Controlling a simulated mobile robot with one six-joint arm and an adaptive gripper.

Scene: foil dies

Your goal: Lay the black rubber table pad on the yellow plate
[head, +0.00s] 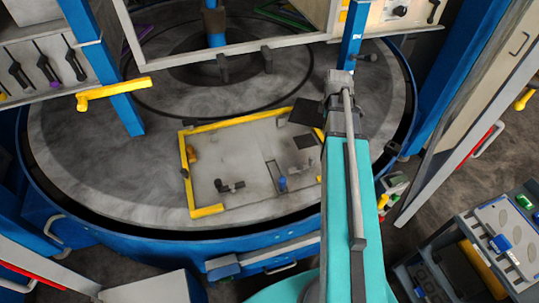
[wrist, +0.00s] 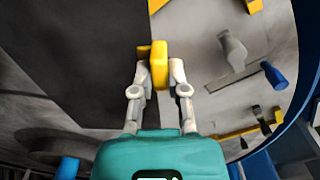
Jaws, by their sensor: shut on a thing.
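The black rubber table pad (head: 306,112) shows in the head view as a dark flat sheet at the upper right corner of a pale, yellow-edged plate (head: 235,150). In the wrist view the black pad (wrist: 85,60) fills much of the left side. My gripper (wrist: 159,72) is shut on a yellow block (wrist: 159,58) at the pad's right edge. A short yellow piece joins the block toward the pad; I cannot tell whether they are fixed together. The pale plate (wrist: 205,105) lies to the right. The fingers are hidden behind my arm in the head view.
Blue posts (head: 105,65) rise around the round grey table (head: 85,150).

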